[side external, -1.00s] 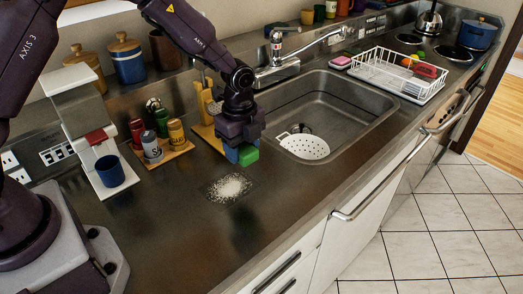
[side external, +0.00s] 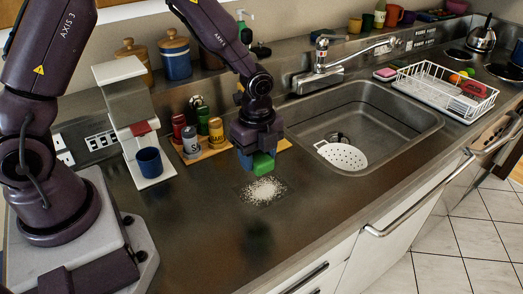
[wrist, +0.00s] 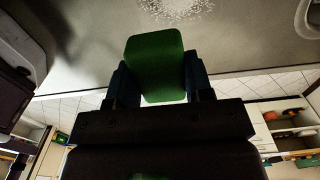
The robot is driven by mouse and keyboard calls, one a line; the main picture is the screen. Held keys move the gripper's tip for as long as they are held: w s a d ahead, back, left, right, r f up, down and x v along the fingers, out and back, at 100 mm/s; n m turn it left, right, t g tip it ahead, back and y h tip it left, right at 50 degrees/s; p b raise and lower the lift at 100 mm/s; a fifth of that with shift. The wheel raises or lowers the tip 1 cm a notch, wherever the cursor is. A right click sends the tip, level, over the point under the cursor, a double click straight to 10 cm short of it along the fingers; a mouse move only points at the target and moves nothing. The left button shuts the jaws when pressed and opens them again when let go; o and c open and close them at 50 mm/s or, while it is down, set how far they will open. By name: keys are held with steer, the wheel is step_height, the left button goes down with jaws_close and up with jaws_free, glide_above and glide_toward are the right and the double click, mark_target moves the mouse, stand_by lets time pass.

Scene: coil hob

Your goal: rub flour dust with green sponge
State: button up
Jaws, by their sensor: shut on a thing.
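The flour dust (side external: 263,191) is a white speckled patch on the steel counter, left of the sink. It also shows at the top of the wrist view (wrist: 175,8). My gripper (side external: 258,160) is shut on the green sponge (side external: 263,165), with a blue finger on its left side. In the wrist view the sponge (wrist: 155,66) sits between the two dark fingers. In the side view the sponge is just behind the flour patch, close to the counter; I cannot tell whether it touches the surface.
A spice board (side external: 215,150) with several jars stands behind my gripper. A coffee machine with a blue cup (side external: 149,162) is to the left. The sink (side external: 400,122) holding a white colander (side external: 342,155) is to the right. The front counter is clear.

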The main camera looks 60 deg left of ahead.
mark_target(243, 198)
steer(key=shift+s+a+f, duration=0.25)
steer(key=shift+s+f, duration=0.15)
steer(key=shift+f, duration=1.35)
steer(key=shift+s+a+f, duration=0.25)
steer(key=shift+s+f, duration=0.2)
steer(key=shift+f, duration=1.35)
steer(key=shift+s+a+f, duration=0.25)
steer(key=shift+s+f, duration=0.15)
steer(key=shift+f, duration=1.35)
steer(key=shift+w+f, duration=0.4)
steer(key=shift+w, duration=0.1)
steer(key=shift+w+f, duration=0.2)
steer(key=shift+w, duration=5)
steer(key=shift+s, duration=5.6)
steer(key=shift+s+a, duration=0.1)
steer(key=shift+a, duration=0.6)
steer(key=shift+w+r, duration=0.15)
steer(key=shift+w, duration=5.55)
steer(key=shift+s, duration=5.6)
step_height(243, 198, up, 8)
